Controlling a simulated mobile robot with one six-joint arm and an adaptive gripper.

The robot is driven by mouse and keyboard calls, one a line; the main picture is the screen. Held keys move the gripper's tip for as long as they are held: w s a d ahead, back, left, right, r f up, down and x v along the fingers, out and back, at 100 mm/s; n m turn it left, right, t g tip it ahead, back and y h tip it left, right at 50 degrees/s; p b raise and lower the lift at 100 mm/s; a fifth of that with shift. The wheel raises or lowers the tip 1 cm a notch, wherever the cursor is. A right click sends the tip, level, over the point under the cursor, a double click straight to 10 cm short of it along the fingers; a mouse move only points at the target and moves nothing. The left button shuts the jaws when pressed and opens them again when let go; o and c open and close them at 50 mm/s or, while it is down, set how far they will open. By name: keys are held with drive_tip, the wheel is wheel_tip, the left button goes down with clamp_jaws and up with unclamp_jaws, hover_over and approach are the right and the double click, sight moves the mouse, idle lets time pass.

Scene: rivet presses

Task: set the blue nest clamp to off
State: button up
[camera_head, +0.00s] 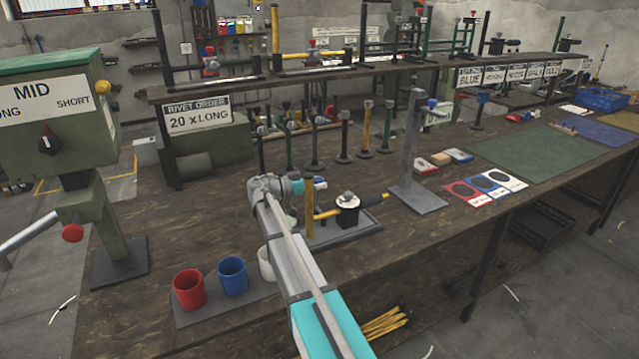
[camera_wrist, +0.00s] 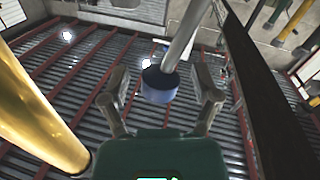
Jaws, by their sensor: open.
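In the wrist view, my gripper (camera_wrist: 160,84) is open. A dark blue knob (camera_wrist: 160,88) on the end of a grey rod (camera_wrist: 184,38) appears between its two fingers, with gaps at both sides. Whether this knob belongs to the blue nest clamp, and its on or off setting, I cannot tell. In the head view, my gripper (camera_head: 302,186) is beside a yellow post (camera_head: 309,212) above the workbench, and its fingers are too small to make out. A small blue and white part (camera_head: 320,183) shows just right of it.
A brass-yellow column (camera_wrist: 38,110) stands close at the left in the wrist view. In the head view, a black fixture (camera_head: 347,210) and a grey stand (camera_head: 413,150) are right of my gripper. Red (camera_head: 188,289) and blue (camera_head: 232,276) cups stand in front. A shelf (camera_head: 350,73) runs behind.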

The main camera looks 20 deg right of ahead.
clamp_jaws()
idle(0.4)
